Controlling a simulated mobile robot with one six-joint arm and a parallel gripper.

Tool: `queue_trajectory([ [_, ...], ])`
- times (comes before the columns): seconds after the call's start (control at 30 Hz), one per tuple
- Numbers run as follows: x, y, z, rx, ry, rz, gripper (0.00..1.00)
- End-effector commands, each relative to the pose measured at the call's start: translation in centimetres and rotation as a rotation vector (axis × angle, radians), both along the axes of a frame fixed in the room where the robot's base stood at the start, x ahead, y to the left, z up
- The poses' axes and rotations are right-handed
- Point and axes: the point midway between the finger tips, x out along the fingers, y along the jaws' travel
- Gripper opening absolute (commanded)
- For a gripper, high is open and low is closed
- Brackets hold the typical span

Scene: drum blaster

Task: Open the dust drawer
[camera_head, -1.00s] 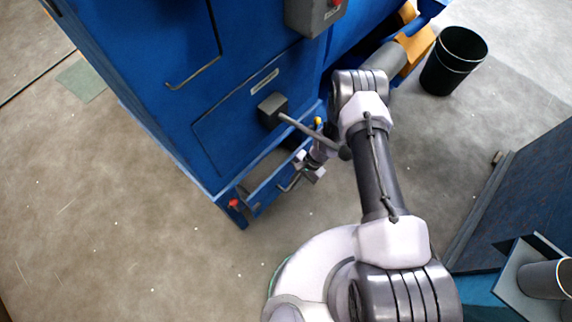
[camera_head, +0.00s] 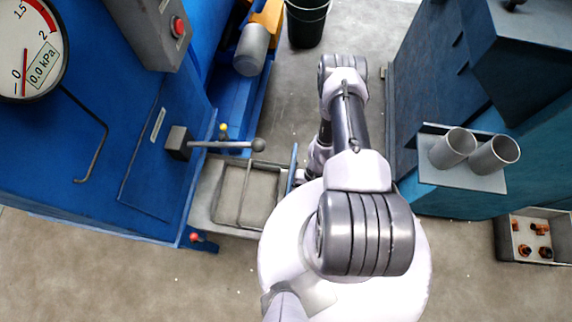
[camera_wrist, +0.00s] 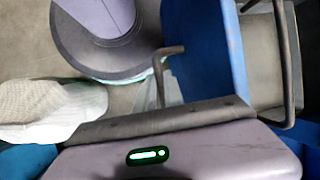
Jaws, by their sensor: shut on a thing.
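The dust drawer (camera_head: 209,205) stands pulled out from the foot of the blue machine in the head view. Its blue front panel (camera_head: 293,168) is well clear of the cabinet, and a grey pan with a bar over it (camera_head: 262,196) shows inside. My gripper (camera_head: 301,177) is at the outer side of the front panel, mostly hidden by my arm. In the wrist view the blue panel (camera_wrist: 212,45) and the bent metal drawer handle (camera_wrist: 163,68) are close in front of my gripper, which is shut on the handle. The grip contact itself is largely hidden.
A lever with a round knob (camera_head: 258,145) sticks out above the drawer. A gauge (camera_head: 28,50) and a red button (camera_head: 178,27) are on the machine. A black bin (camera_head: 306,25) stands behind. A blue cabinet (camera_head: 440,80) with metal cups (camera_head: 452,148) is at right.

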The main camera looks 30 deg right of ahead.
Motion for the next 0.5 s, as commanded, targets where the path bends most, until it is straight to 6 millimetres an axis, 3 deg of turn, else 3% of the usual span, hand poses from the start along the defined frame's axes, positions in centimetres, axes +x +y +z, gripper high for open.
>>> queue_trajectory([
  [0.2,-1.6,-2.3,-0.1,0.000,0.000,-0.001,0.00],
  [0.5,-2.3,-3.3,-0.1,-0.001,0.000,0.000,0.00],
])
